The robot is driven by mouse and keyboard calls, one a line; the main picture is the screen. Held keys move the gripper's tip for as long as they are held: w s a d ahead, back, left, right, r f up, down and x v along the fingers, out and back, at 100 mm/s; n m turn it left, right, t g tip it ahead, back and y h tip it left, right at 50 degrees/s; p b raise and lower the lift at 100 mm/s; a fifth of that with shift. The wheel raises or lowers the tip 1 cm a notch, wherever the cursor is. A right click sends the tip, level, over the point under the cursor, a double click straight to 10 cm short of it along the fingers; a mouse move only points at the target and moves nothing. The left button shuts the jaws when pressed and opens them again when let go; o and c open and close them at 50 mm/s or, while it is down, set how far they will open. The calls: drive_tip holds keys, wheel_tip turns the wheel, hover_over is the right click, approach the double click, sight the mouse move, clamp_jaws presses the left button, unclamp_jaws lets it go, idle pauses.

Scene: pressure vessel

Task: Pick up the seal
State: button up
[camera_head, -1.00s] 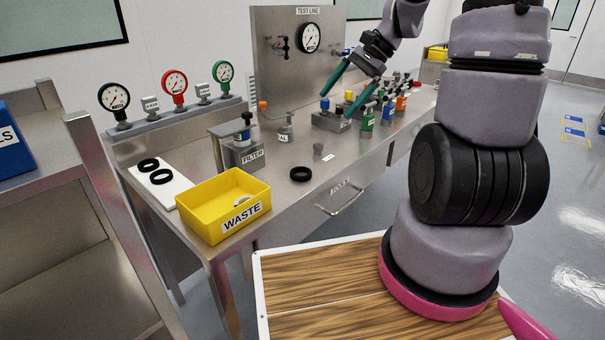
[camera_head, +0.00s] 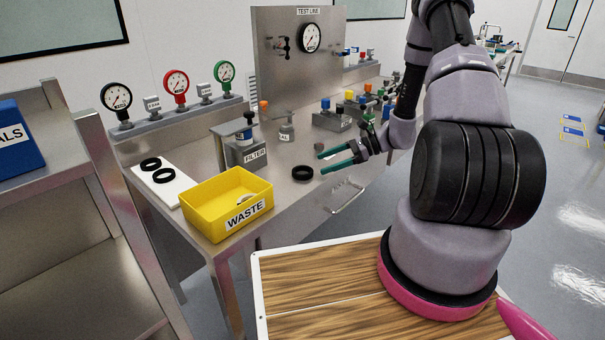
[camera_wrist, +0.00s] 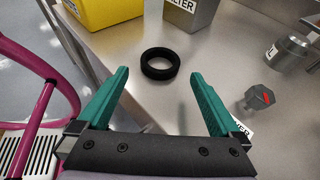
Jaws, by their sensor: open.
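A black ring seal (camera_head: 302,177) lies flat on the steel bench, to the right of the yellow waste bin. In the wrist view the seal (camera_wrist: 160,75) is ahead of and between the lines of the teal fingers, not touched by them. My gripper (camera_head: 321,158) is open and empty, just right of the seal and above the bench; it also shows in the wrist view (camera_wrist: 159,74). Two more black rings (camera_head: 150,164) lie on a white board at the bench's left.
The yellow waste bin (camera_head: 213,216) and the filter block (camera_head: 245,157) stand left of the seal. In the wrist view a grey hex plug with a red mark (camera_wrist: 259,97) and a metal part (camera_wrist: 290,48) lie to the right. Bench around the seal is clear.

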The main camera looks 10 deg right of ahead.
sight(307, 168)
drive_tip(key=x, duration=0.6)
drive_tip(key=shift+w+a+f, duration=0.1)
drive_tip(key=shift+w+a, duration=0.05)
drive_tip(key=shift+a, duration=0.2)
drive_tip(key=c, duration=1.1)
